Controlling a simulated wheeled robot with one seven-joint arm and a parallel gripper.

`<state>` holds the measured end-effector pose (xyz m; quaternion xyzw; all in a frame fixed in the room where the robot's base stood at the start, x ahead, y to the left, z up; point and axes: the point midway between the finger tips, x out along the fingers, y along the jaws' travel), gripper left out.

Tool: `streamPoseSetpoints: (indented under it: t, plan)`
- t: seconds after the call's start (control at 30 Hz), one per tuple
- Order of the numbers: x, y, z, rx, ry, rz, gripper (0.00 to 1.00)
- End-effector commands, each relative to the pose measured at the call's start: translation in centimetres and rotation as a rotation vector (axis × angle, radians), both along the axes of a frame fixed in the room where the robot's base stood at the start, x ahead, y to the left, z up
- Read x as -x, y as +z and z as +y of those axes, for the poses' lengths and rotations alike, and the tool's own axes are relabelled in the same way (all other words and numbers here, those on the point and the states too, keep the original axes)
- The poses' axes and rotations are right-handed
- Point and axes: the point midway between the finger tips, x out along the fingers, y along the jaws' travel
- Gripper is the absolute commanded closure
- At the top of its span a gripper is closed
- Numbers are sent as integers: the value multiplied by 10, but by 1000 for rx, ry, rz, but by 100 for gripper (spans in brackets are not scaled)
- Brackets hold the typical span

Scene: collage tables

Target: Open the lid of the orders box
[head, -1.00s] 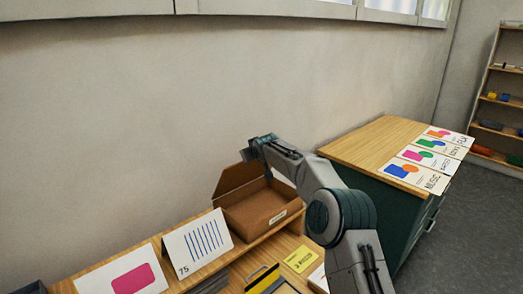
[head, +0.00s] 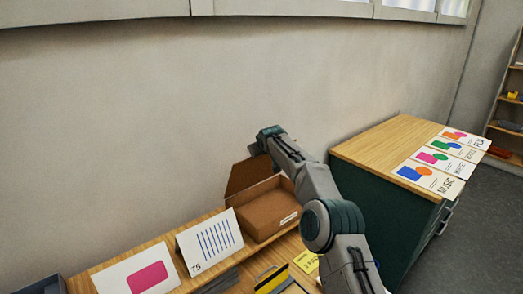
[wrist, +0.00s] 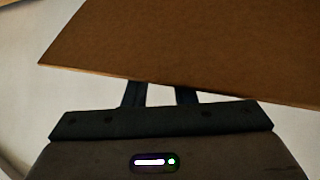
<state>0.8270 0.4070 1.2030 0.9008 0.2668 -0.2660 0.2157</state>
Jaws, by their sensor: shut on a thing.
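The orders box (head: 268,212) is a brown cardboard box on the wooden shelf by the wall, with a white label on its front. Its lid (head: 247,176) stands raised at the back left, tilted up, and the inside of the box shows. In the wrist view the lid (wrist: 190,45) is a wide brown sheet ahead of the fingers. My gripper (wrist: 162,94) is shut on the lid's edge. In the head view my gripper is mostly hidden behind the arm and lid at the lid's upper edge.
A card with blue stripes and "75" (head: 210,243) stands left of the box, with a pink-shape card (head: 140,275) beyond it. A green cabinet (head: 385,190) with a wooden top and several printed cards stands at right. The wall is close behind.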

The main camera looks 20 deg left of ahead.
Motion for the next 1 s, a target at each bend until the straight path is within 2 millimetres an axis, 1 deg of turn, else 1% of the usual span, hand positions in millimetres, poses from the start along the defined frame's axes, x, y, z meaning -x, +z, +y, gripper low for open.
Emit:
streamPoseSetpoints:
  t: [0.13, 0.17, 0.2, 0.23, 0.5, 0.67, 0.9, 1.0]
  plan:
    - [1, -1, 1, 0, 1, 2, 100]
    - [1, -1, 1, 0, 1, 2, 68]
    - [0, -1, 1, 0, 1, 2, 56]
    - [0, -1, 1, 0, 1, 2, 53]
    - [0, 0, -1, 0, -1, 1, 53]
    - [3, 2, -3, -1, -1, 0, 53]
    - [19, 13, -13, 1, -3, 0, 53]
    - [28, 22, -16, -1, -2, -2, 53]
